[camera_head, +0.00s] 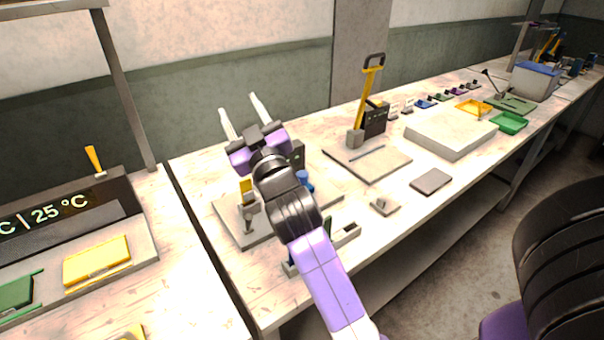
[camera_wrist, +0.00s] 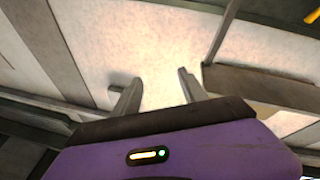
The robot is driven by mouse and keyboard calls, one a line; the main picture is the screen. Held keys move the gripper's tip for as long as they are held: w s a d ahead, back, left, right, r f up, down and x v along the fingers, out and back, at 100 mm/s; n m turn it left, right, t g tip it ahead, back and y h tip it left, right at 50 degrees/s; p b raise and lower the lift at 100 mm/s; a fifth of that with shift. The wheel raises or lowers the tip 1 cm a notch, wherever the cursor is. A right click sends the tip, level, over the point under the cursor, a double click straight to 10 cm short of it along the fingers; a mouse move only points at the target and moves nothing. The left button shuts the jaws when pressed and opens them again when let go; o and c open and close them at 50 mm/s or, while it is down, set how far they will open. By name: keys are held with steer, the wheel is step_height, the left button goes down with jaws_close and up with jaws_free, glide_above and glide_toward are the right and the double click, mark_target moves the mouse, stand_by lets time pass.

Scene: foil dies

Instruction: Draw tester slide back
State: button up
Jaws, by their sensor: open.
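My gripper (camera_head: 238,104) is raised over the near end of the long bench, with its two pale fingers apart and nothing between them. The wrist view also shows the fingers spread and empty (camera_wrist: 159,76). Below and partly behind my arm is a bench device on a pale base plate (camera_head: 232,222), with a yellow-topped upright (camera_head: 246,189) and a blue part (camera_head: 305,181). My arm covers its middle. I cannot tell for sure whether this is the tester, and I cannot make out its slide. The gripper is apart from it.
A press with a yellow lever (camera_head: 367,95) stands farther along the bench. A pale block (camera_head: 450,132), a grey flat plate (camera_head: 431,181) and coloured trays (camera_head: 509,122) lie beyond. A temperature-display unit (camera_head: 45,215) is at left.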

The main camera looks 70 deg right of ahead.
steer(key=s+d+r+m+g+h+b, duration=0.1)
steer(key=s+d+r+m+g+h, duration=0.15)
steer(key=d+m+g, duration=0.8)
steer(key=g+y+b, duration=0.1)
steer(key=g+y, duration=0.5)
steer(key=y, duration=0.6)
glide_above(302, 173)
steer(key=a, duration=0.3)
step_height(302, 173, down, 17)
steer(key=shift+m+t, duration=0.25)
steer(key=shift+m, duration=0.3)
steer(key=shift+s+x, duration=0.2)
steer(key=shift+x, duration=1.45)
steer(key=shift+s+x, duration=0.2)
steer(key=shift+x, duration=1.45)
jaws_close()
